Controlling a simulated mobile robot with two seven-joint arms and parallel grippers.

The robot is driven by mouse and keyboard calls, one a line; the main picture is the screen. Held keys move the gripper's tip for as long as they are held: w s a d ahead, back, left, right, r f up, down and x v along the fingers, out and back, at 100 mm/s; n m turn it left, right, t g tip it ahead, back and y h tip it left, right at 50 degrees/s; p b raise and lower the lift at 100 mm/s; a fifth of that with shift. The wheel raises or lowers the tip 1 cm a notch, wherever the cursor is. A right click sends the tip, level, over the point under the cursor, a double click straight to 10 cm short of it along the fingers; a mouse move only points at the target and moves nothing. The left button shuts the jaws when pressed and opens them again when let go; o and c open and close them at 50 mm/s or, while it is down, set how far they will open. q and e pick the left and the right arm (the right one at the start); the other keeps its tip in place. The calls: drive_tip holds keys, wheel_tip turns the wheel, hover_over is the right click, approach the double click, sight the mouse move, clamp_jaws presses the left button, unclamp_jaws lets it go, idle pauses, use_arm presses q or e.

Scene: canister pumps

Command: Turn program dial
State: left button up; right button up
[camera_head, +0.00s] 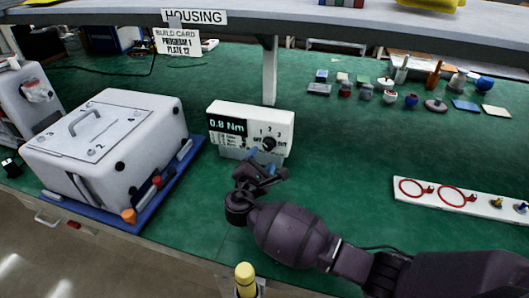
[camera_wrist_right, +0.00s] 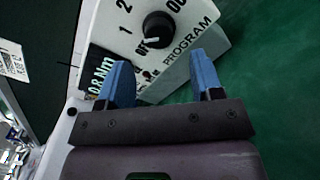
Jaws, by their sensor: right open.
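The program dial is a round black knob (camera_head: 268,143) on the front of a white controller box (camera_head: 284,120) that reads 0.8 Nm. In the right wrist view the dial (camera_wrist_right: 158,29) has OFF, 1 and 2 marked around it, with PROGRAM printed beside it. Its white pointer mark lies towards OFF. My right gripper (camera_head: 264,160) is just in front of the box. In the wrist view the blue fingers of my right gripper (camera_wrist_right: 161,72) are open and empty, spread to either side below the dial and apart from it. My left gripper is not in view.
A build card (camera_head: 178,41) reads PROGRAM 1, PLATE 12. A white housing (camera_head: 108,145) stands on a blue tray (camera_head: 179,174) left of the box. A white board with red rings (camera_head: 484,207) lies at right. Small parts sit behind. A shelf post (camera_head: 269,72) rises behind the box.

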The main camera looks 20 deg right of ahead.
drive_tip(key=shift+v, duration=1.25)
